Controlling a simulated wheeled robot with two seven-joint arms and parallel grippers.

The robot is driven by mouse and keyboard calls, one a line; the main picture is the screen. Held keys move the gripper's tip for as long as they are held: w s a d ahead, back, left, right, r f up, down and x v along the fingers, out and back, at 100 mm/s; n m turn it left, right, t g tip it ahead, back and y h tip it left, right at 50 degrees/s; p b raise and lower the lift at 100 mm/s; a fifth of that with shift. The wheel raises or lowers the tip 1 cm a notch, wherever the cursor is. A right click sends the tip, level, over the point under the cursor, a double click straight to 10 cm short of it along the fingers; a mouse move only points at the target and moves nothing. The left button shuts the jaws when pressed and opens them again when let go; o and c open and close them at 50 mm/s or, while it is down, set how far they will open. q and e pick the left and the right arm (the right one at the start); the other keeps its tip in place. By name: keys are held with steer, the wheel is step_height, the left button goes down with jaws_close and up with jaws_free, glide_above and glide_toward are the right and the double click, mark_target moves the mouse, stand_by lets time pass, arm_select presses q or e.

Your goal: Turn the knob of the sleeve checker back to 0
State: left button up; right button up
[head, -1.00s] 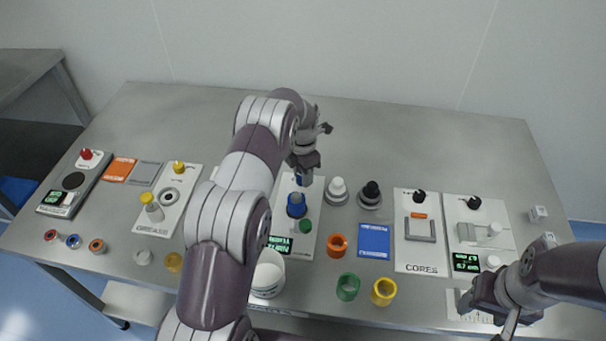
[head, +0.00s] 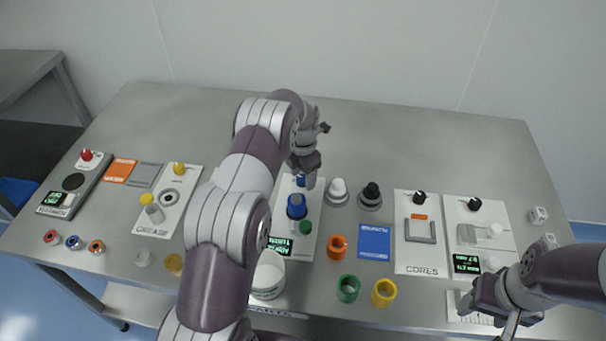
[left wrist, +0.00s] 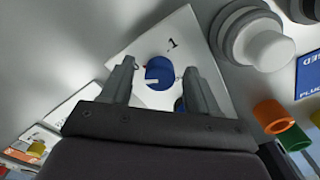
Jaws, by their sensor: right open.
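A white panel (head: 318,199) in the middle of the table carries a blue knob (head: 300,180), a larger blue cylinder (head: 297,206), a green button (head: 305,227) and a lit display (head: 281,245). Its name is not readable. In the left wrist view the blue knob (left wrist: 159,70) has a white pointer line and a "1" printed beside it. My left gripper (left wrist: 160,82) is open above the panel, with the knob showing between its fingers; I cannot tell whether they touch it. My arm hides the panel's left side. My right gripper (head: 505,328) is open near the front right edge.
White (head: 337,192) and black (head: 370,196) knob-like pieces stand right of the panel. Orange (head: 337,246), green (head: 348,287) and yellow (head: 384,292) rings and a white jar (head: 267,279) lie in front. Other panels stand on both sides. The table's back is clear.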

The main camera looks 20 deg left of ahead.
mark_target(303, 176)
arm_select(q)
step_height(303, 176, up, 4)
steer(key=shift+w+f+b, duration=0.1)
steer(key=shift+b, duration=0.25)
step_height(303, 176, up, 9)
steer(key=p, duration=0.6)
steer(key=shift+f, duration=0.1)
